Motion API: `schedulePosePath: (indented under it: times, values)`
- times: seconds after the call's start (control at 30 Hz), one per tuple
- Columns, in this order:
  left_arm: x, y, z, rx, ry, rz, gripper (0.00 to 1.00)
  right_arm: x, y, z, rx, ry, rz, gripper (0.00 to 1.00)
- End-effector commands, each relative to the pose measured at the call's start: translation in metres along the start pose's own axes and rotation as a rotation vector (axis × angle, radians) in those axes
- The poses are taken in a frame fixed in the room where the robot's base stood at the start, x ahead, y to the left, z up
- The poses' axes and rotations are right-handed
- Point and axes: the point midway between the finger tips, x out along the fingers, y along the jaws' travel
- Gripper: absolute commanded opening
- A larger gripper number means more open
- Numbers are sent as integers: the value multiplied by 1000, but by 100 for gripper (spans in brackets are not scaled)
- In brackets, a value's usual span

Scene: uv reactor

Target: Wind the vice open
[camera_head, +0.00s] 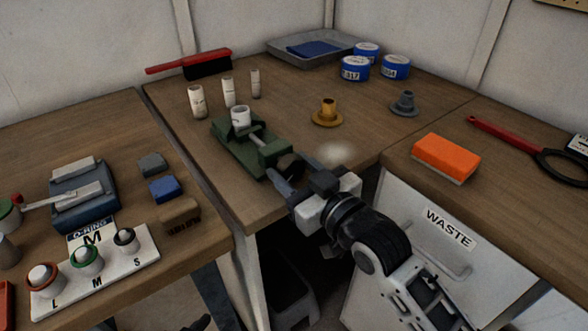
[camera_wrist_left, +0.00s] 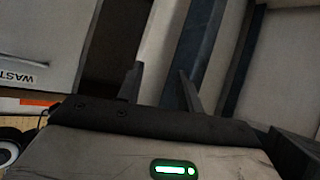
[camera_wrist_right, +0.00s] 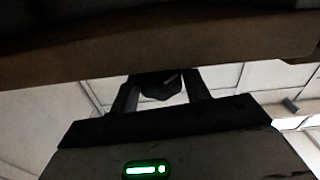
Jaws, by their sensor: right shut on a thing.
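The green vice (camera_head: 234,147) stands near the front edge of the middle bench, with a white cylinder (camera_head: 240,119) upright between its jaws. Its dark winding knob (camera_head: 291,163) is at the front end, toward my right gripper (camera_head: 283,176). In the right wrist view my right gripper's fingers (camera_wrist_right: 158,92) are on both sides of the dark knob (camera_wrist_right: 157,84), shut on it. My left gripper (camera_wrist_left: 160,85) is open and empty in the left wrist view, facing the bench fronts. Only a dark tip of it shows at the bottom of the head view (camera_head: 196,324).
Several white cylinders (camera_head: 228,92), a red-handled brush (camera_head: 205,64), a brass fitting (camera_head: 327,112) and a grey fitting (camera_head: 404,104) stand around the vice. A grey tray (camera_head: 343,43) and blue tins (camera_head: 355,69) are behind. An orange block (camera_head: 445,157) lies on the right bench.

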Motion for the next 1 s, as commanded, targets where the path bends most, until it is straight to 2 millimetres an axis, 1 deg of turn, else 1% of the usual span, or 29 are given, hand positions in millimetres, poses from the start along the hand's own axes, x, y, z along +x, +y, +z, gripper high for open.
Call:
schedulePosePath:
  times: [0.27,0.7,1.0]
  values:
    - [-5,0,-6,12,-6,-5,36,0,1,-2,-100,-1,-1,24]
    - [-12,-3,-9,49,-38,-22,36,0,1,-2,-421,-1,-2,24]
    - [-13,-4,-8,63,-52,-26,36,0,1,0,-576,-2,-1,24]
